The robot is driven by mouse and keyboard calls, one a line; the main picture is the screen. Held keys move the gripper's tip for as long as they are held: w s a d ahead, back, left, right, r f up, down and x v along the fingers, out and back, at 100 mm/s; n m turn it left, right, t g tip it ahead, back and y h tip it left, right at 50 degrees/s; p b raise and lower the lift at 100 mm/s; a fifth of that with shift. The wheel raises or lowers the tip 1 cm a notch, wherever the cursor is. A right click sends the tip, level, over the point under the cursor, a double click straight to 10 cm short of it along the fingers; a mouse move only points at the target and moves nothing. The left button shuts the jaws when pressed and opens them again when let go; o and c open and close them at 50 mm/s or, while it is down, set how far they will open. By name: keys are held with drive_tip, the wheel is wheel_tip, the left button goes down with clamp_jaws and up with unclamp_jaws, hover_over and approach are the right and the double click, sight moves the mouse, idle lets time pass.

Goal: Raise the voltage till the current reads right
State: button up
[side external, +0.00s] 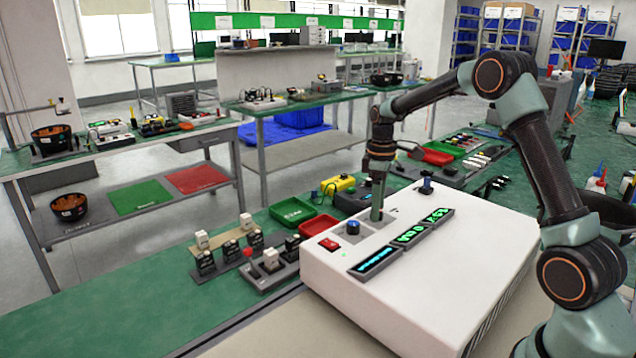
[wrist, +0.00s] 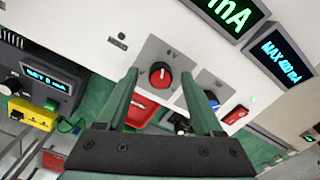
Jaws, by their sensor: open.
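A white power supply box (side external: 440,265) stands on the bench with lit displays (side external: 411,235) on top. In the wrist view, a red knob (wrist: 161,76) with a white pointer line sits on a grey plate. My gripper (wrist: 159,84) is open, its fingertips on either side of this knob; whether they touch it is unclear. In the side view my gripper (side external: 377,214) points down at the box top and hides that knob. A blue knob (side external: 352,228) is beside it. One display (wrist: 230,14) shows "mA", its digits cut off; another (wrist: 279,59) seems to read "MAX 400 mA".
A red switch (side external: 329,243) is at the box's near left corner, and a dark blue knob (side external: 426,185) at its far end. A dark meter (wrist: 45,80) and a yellow device (wrist: 32,114) stand beside the box. Small modules (side external: 270,265) and trays (side external: 292,211) lie left of it.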

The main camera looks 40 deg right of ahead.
drive_tip(key=shift+f, duration=0.1)
clamp_jaws()
drive_tip(key=shift+m, duration=0.3)
drive_tip(key=shift+d+m, duration=0.1)
drive_tip(key=shift+m, duration=2.5)
unclamp_jaws()
